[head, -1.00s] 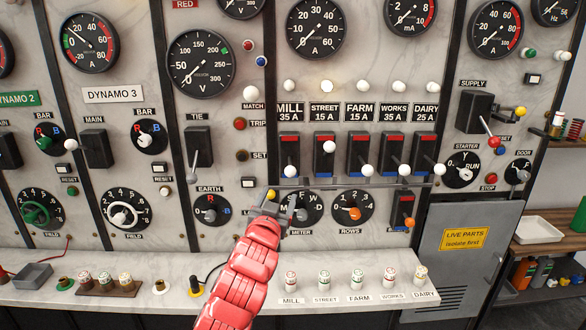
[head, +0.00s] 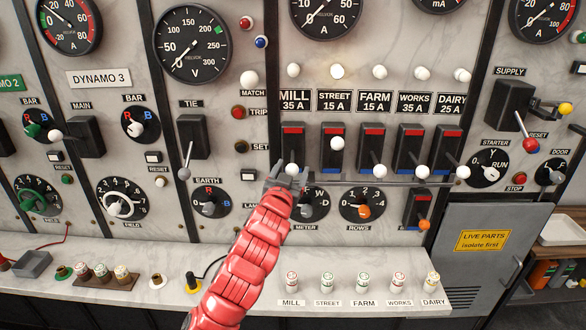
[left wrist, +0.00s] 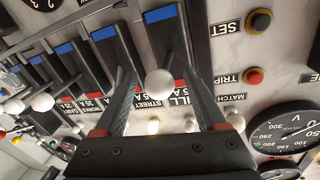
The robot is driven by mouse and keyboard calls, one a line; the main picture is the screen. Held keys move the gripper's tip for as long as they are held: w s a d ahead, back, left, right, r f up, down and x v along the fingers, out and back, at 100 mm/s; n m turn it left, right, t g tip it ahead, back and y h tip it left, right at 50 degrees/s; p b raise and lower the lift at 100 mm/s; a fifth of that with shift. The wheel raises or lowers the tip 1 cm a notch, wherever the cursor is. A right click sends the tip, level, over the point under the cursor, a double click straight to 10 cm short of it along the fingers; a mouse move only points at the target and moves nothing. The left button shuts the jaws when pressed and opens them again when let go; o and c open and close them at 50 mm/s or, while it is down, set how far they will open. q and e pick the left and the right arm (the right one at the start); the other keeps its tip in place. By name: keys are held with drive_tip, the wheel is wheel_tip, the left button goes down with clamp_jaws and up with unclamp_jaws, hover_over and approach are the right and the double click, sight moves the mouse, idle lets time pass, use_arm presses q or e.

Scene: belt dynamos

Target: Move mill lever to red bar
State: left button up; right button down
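The mill lever is on the leftmost switch of the row, under the MILL 35 A label (head: 294,101). Its white knob (head: 292,169) hangs low, below the red bar (head: 293,130) at the top of its black housing. My left gripper (head: 288,182) is right at this knob and hides part of the housing's lower end. In the left wrist view, which is upside down, the knob (left wrist: 159,83) lies between the two spread fingers of my gripper (left wrist: 163,88), with gaps on both sides. The mill switch's blue bar (left wrist: 160,15) shows there. My right gripper is not in view.
The street lever knob (head: 336,143) beside it stands higher; the farm knob (head: 379,171) and the others hang low. A thin rail (head: 400,184) runs below the switches. The meter dial (head: 315,205) is partly behind my gripper. The tie lever (head: 185,172) is to the left.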

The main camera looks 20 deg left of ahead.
use_arm(q)
drive_tip(key=shift+w+f, duration=0.1)
clamp_jaws()
idle(1.2)
